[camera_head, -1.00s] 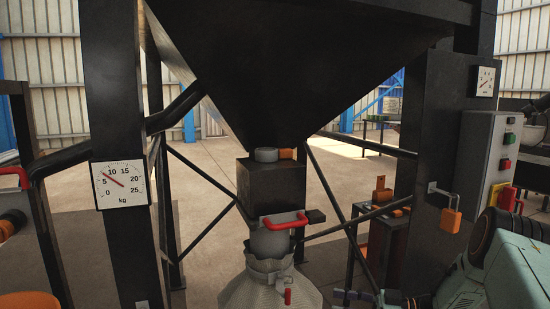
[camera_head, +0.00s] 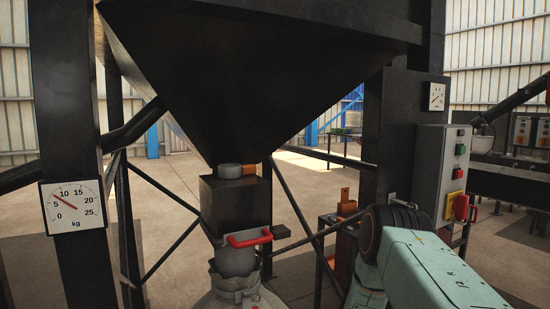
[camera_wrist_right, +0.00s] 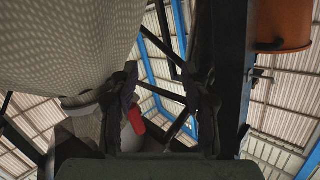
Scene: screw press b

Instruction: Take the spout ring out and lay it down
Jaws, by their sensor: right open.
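A grey round spout (camera_head: 236,262) hangs below a black box under the hopper. A red handle (camera_head: 250,238) lies across its top. A pale bag (camera_head: 245,300) is gathered around the spout; its woven side (camera_wrist_right: 60,45) fills the upper left of the right wrist view. A short grey ring (camera_head: 232,170) sits on the black box; I cannot tell which part is the spout ring. My right gripper (camera_wrist_right: 163,100) is open beside the bag, with a red part (camera_wrist_right: 135,121) near its left finger. It is out of the head view. My left gripper is not in view.
The black hopper (camera_head: 250,80) and its posts and braces surround the spout. A dial scale (camera_head: 73,207) is on the left post. A control box (camera_head: 453,170) is on the right. An orange container (camera_wrist_right: 283,25) shows in the right wrist view.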

